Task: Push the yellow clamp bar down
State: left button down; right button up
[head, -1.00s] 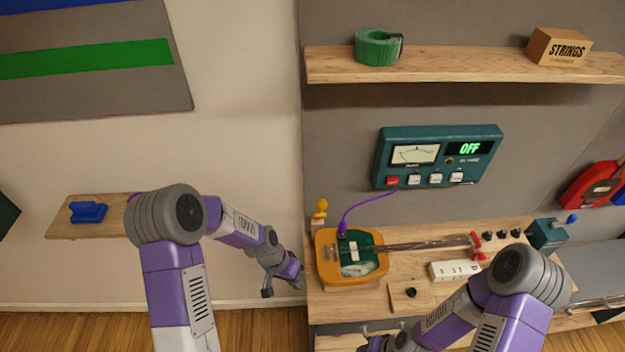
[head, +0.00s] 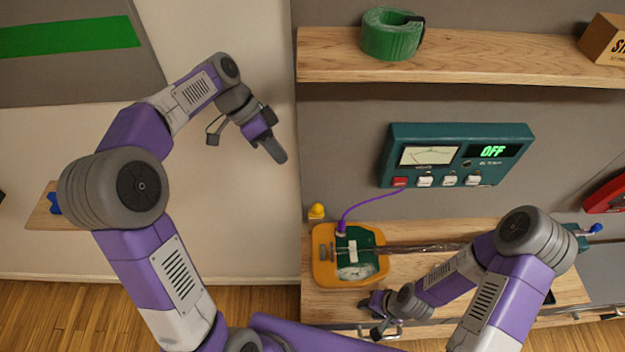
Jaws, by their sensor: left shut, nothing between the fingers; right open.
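A small yellow part (head: 317,210) stands at the workbench's back left corner; I cannot tell for sure whether it is the clamp bar. In front of it lies an orange-yellow tray-like device (head: 322,270) with a green panel (head: 370,241). A purple cable (head: 362,204) runs from it to the teal meter box. My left gripper (head: 278,152) is shut and empty, raised in front of the wall, up and to the left of the yellow part. My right gripper (head: 372,318) is open and empty, low at the bench's front edge, below the orange-yellow device.
The teal meter box (head: 400,140) on the wall reads OFF. A shelf (head: 450,68) above holds a green tape roll (head: 390,35) and a STRINGS box (head: 603,40). A rod (head: 425,246) runs right from the device. My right arm covers much of the bench.

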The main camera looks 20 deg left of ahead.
aim_at(316, 211)
jog(key=shift+s, duration=0.1)
pick_arm(q)
jog(key=shift+f, duration=0.1)
jog(key=shift+f, duration=0.1)
jog(key=s+d+x, duration=0.1)
jog(key=s+x, duration=0.1)
jog(key=x, duration=1)
jog(key=shift+s+d, duration=0.2)
jog(key=shift+s, duration=0.1)
pick_arm(e)
jog(key=shift+r, duration=0.1)
